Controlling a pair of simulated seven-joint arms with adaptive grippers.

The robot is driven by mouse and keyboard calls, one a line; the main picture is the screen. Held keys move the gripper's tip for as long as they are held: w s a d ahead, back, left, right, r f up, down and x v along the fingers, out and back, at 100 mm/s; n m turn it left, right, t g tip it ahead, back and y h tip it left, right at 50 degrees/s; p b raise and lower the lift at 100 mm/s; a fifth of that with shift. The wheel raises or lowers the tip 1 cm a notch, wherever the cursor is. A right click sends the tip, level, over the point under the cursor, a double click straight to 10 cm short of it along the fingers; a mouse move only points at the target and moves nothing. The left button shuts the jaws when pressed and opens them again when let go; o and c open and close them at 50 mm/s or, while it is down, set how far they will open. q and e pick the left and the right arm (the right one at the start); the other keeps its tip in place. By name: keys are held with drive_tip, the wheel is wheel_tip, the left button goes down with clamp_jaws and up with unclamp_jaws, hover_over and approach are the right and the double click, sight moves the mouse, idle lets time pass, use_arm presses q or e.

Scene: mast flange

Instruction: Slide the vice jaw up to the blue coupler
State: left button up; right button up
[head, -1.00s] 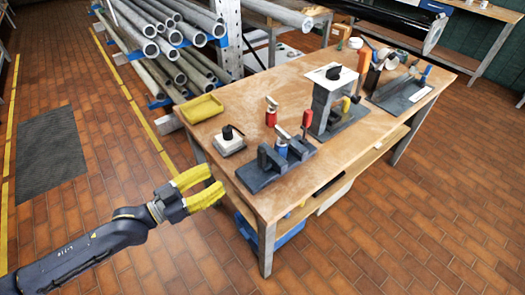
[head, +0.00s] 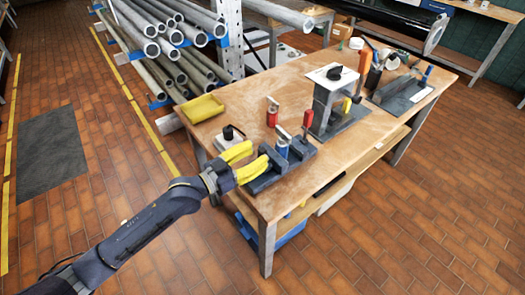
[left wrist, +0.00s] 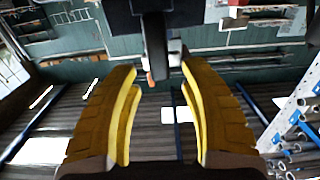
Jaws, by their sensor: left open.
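The dark grey vice (head: 268,182) sits at the table's near left edge. Its left jaw (head: 274,158) stands beside the upright blue coupler (head: 282,149); a second jaw (head: 301,148) is to the coupler's right. I cannot tell the exact gap between jaw and coupler. My left gripper (head: 258,153) has yellow fingers, open, just left of the left jaw; contact is not clear. In the left wrist view the open fingers (left wrist: 158,70) have a dark upright part ahead between them, with nothing clearly gripped. My right gripper is out of view.
A white block with a black knob (head: 228,137) is close behind my left fingers. A red-handled tool (head: 308,118), a red bottle-like part (head: 272,113) and a grey stand (head: 325,103) are beyond the vice. A yellow tray (head: 203,108) is at the back left.

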use_arm(q)
drive_tip(key=shift+x, duration=1.4)
drive_tip(key=shift+c, duration=0.4)
